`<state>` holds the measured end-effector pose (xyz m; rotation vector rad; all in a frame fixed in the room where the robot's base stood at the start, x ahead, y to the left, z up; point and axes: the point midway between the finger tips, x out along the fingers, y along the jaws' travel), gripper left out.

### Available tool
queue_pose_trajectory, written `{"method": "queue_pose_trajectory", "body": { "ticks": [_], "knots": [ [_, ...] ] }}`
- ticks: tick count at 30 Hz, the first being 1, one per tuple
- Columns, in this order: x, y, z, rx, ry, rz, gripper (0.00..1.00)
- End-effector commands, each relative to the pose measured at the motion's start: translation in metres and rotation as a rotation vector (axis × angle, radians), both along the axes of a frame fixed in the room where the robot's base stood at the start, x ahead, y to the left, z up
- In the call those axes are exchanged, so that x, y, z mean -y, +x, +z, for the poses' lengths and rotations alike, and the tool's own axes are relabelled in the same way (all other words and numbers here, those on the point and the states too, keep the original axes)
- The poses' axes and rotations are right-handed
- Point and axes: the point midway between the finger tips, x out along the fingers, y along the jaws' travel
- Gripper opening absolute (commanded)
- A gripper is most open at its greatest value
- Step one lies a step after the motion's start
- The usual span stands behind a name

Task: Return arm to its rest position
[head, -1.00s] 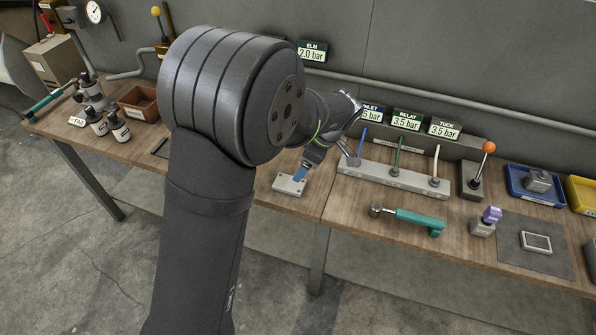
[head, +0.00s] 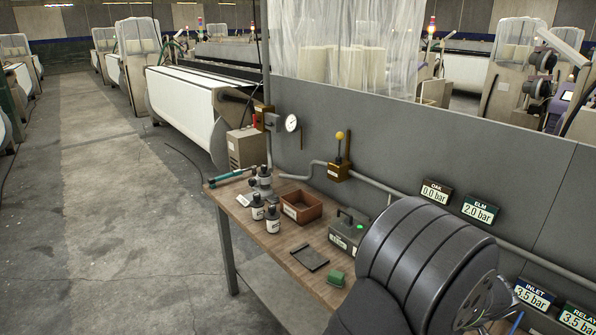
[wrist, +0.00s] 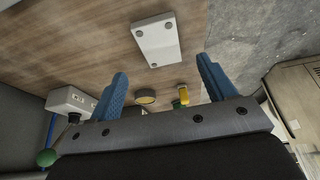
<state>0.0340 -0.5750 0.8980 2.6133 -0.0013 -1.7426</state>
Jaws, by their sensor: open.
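My gripper (wrist: 162,68) shows in the wrist view with its two blue fingers spread wide apart and nothing between them. It is above the wooden workbench (wrist: 85,45). In the head view my dark arm fills the lower right, and my gripper is out of sight there.
A grey wall panel (head: 400,140) rises behind. Open floor (head: 110,220) lies left.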

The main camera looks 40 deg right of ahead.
Motion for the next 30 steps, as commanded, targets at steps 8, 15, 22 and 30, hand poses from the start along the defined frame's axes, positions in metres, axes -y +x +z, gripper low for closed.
{"method": "queue_pose_trajectory", "body": {
  "ticks": [8,15,22,30],
  "knots": [
    [-0.001,0.022,-0.053,0.0,0.004,0.002,0.76],
    [0.0,0.025,-0.041,0.0,-0.003,-0.001,0.76],
    [0.0,0.025,-0.029,-0.001,-0.001,0.0,0.76],
    [0.0,0.025,-0.028,-0.001,0.0,0.0,0.76]
  ]
}}
